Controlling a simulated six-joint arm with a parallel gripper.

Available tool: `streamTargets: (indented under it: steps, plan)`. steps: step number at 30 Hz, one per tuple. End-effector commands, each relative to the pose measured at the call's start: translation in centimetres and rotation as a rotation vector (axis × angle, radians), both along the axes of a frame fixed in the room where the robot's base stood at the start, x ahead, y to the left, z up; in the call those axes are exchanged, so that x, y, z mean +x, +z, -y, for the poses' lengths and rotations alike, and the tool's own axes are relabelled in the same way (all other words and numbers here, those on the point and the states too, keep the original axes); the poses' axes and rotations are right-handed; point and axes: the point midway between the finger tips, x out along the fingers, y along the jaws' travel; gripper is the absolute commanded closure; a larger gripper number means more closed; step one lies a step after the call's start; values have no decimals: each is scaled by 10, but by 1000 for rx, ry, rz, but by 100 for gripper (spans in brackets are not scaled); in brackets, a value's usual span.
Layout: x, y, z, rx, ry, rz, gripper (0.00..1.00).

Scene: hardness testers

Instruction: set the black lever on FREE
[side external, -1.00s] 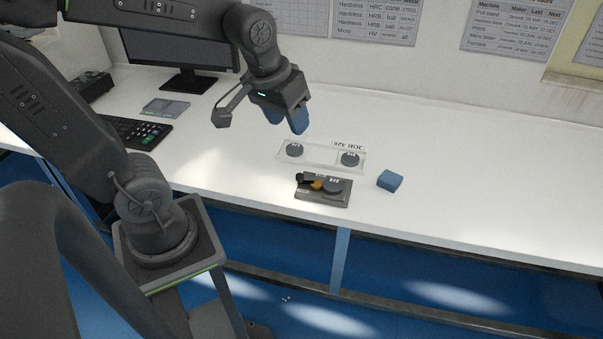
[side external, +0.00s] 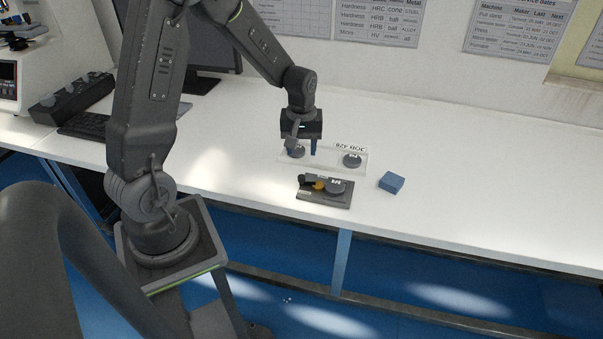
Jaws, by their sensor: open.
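The black lever (side external: 307,181) sits at the left end of a small dark fixture (side external: 325,198) near the table's front edge. Beside it on the fixture are a yellow-orange part (side external: 319,185) and a grey disc (side external: 335,187). The FREE mark is too small to read. My gripper (side external: 303,150) points down with blue fingertips, open and empty. It is behind and above the fixture, over the left end of a clear tray, and apart from the lever. It partly hides the tray's left disc.
The clear tray (side external: 328,161) holds two grey discs, the right one (side external: 352,160) in plain view. A blue block (side external: 391,182) lies right of the fixture. A keyboard (side external: 86,126), monitor and microscope stand at the left. The white table (side external: 480,190) is clear on the right.

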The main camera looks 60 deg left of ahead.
Motion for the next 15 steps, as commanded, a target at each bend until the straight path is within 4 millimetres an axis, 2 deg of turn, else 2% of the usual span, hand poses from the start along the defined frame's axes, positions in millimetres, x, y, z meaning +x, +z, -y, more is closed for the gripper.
streamTargets:
  steps: [1,6,12,15]
  plan:
    - [-1,-13,1,-2,-1,-6,52]
    - [-1,-47,1,-2,-2,-6,52]
    - [-1,-77,1,0,-2,-4,52]
    - [-1,-85,0,0,-2,-2,52]
